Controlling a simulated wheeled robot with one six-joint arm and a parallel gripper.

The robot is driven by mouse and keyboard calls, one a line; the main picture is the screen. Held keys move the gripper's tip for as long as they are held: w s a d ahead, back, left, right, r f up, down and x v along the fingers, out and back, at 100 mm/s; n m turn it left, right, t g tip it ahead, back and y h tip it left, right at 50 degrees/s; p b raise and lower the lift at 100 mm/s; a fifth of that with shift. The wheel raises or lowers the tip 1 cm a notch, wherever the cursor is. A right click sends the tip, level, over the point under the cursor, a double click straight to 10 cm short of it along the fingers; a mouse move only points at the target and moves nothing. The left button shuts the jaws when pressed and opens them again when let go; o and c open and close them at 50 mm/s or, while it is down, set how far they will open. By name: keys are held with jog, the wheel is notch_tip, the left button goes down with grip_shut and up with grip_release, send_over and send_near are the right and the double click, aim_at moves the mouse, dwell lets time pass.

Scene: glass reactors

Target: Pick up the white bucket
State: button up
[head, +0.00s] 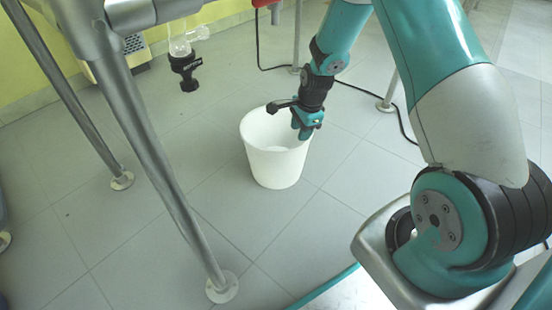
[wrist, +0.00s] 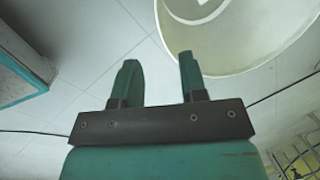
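The white bucket (head: 272,165) stands upright and open on the tiled floor in the middle of the head view. My gripper (head: 307,122) points down at the bucket's right rim and hides part of it. In the wrist view, the bucket (wrist: 240,50) fills the upper right, with its rim and inside showing. There, my gripper (wrist: 158,58) has two teal fingers standing apart with a clear gap. The right finger overlaps the near rim; the left finger is outside, over the floor. I cannot tell whether either finger touches the bucket.
Metal frame legs (head: 160,165) stand left of the bucket, with round feet on the floor. A glass outlet with a black valve (head: 185,70) hangs above and left of it. A black cable (head: 400,122) runs behind my arm. Floor in front of the bucket is clear.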

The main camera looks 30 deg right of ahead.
jog(key=b, duration=0.3)
send_over(292, 154)
jog(key=s, duration=0.1)
jog(key=f, duration=0.7)
jog(key=shift+d, duration=0.35)
jog(key=f+b, duration=0.3)
jog(key=w+f+b, duration=0.1)
jog(key=f+b, duration=0.1)
jog(key=shift+a, duration=0.4)
jog(key=shift+r, duration=0.1)
grip_shut()
jog(key=shift+w+r, duration=0.1)
